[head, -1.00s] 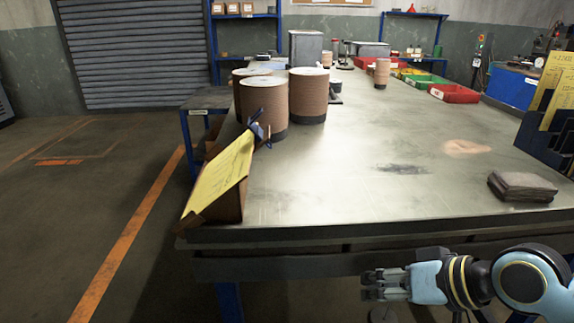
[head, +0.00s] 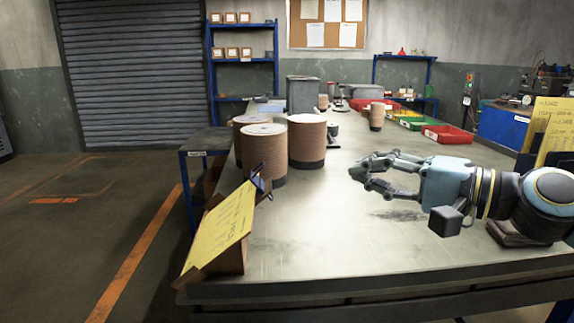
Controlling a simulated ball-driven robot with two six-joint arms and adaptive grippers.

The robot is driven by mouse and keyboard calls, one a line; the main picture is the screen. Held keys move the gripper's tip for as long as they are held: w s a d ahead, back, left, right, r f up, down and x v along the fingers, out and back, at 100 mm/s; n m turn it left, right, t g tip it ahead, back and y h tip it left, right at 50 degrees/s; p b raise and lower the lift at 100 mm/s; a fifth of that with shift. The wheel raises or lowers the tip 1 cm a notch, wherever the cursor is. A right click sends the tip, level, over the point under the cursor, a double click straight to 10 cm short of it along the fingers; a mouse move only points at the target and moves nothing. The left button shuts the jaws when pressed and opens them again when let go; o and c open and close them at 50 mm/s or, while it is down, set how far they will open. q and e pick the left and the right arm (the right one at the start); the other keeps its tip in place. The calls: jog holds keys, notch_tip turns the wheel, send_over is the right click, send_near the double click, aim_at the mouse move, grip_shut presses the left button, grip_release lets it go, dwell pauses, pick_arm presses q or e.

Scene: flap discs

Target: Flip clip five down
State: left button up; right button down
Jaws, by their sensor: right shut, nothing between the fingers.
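A slanted brown stand (head: 232,257) bears a yellow sheet (head: 222,228) with writing at the table's front left corner. A small dark blue clip (head: 261,183) sticks up at the sheet's upper end; no number on it can be read. My right gripper (head: 368,172) is shut and empty above the middle of the table, pointing left. It is well to the right of the clip and apart from it. My left gripper is not in view.
Several brown disc stacks (head: 307,142) stand behind the stand. Red bin (head: 447,134) and green bins line the far right edge. Yellow cards (head: 552,125) stand at the right. Grey pads (head: 515,232) lie partly hidden under my right arm. The table's front middle is clear.

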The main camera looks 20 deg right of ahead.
jog(key=shift+w+a, duration=0.1)
jog(key=p, duration=0.3)
send_near(257, 176)
jog(key=w+d+r, duration=0.3)
jog(key=w, duration=0.1)
jog(key=a, duration=0.1)
jog(key=w+a, duration=0.1)
jog(key=a+f, duration=0.1)
jog(key=a, duration=0.1)
jog(key=shift+w+a, duration=0.1)
jog(key=shift+w, duration=0.1)
